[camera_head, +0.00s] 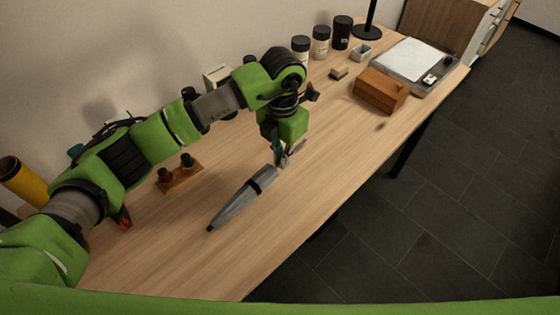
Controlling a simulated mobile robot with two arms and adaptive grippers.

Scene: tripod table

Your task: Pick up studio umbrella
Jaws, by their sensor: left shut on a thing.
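The studio umbrella (238,202) is a folded grey, tapered shape with a dark band, seen on the wooden table (318,190) in the head view. It lies diagonally, with its dark tip toward the lower left. My left gripper (281,163) points down at the umbrella's upper right end and is shut on it. The fingers partly hide that end. I cannot tell whether the umbrella is raised off the table. My right gripper is not in view.
A brown wooden box (379,91) and a grey tray with a white sheet (412,58) sit at the far right. Dark-lidded jars (321,42) stand along the wall. A small wooden rack (180,173) lies beneath my left arm. The table's front edge drops to dark floor.

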